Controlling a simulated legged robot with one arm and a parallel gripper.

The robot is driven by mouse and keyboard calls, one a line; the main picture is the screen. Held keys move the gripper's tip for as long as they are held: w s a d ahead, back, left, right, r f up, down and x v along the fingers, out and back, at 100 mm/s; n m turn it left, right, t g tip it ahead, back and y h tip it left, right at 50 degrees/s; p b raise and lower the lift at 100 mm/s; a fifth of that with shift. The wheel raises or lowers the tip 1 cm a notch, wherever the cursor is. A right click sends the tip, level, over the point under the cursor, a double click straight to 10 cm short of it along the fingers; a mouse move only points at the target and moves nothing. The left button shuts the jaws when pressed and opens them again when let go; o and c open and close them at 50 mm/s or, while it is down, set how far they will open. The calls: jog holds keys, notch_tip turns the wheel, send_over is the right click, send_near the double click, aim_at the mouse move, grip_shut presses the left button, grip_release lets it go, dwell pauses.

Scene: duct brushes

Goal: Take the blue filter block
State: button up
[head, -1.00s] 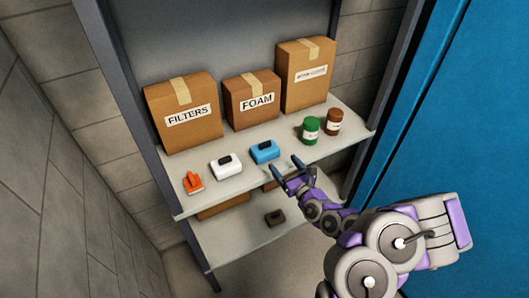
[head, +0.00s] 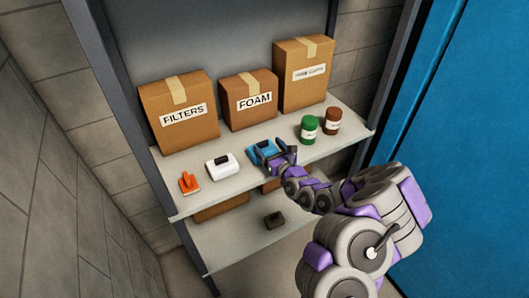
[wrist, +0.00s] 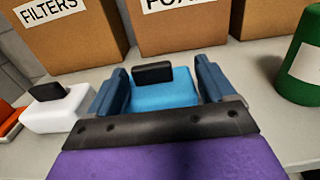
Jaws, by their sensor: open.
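The blue filter block (head: 259,148) with a black top handle stands on the upper shelf board, in front of the FOAM box. In the wrist view the blue block (wrist: 165,93) sits between the two open fingers of my gripper (wrist: 165,88), one on each side with a small visible gap. In the head view my gripper (head: 268,152) overlaps the block and hides part of it. The lower front of the block is hidden in the wrist view by my gripper's own body.
A white block (head: 223,166) and an orange brush (head: 189,183) stand to the left. Green (head: 309,128) and brown (head: 332,120) jars stand to the right. FILTERS (head: 180,112), FOAM (head: 249,98) and a third box (head: 304,74) line the back. A dark block (head: 274,220) lies below.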

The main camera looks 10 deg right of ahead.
aim_at(264, 145)
jog(key=w+a, duration=0.1)
jog(key=w+a+b, duration=0.1)
jog(key=w, duration=0.1)
jog(key=w+a, duration=0.1)
jog(key=shift+w+a+f+b, duration=0.15)
jog(key=shift+w+f+b, duration=0.05)
jog(key=shift+f+b, duration=0.15)
jog(key=shift+w, duration=0.15)
jog(key=shift+d+r, duration=0.1)
jog(key=shift+d, duration=0.45)
jog(key=shift+c, duration=0.5)
jog(key=shift+a, duration=0.4)
jog(key=c, duration=0.7)
jog(key=shift+c, duration=1.3)
jog(key=shift+d, duration=0.15)
jog(key=shift+d, duration=0.1)
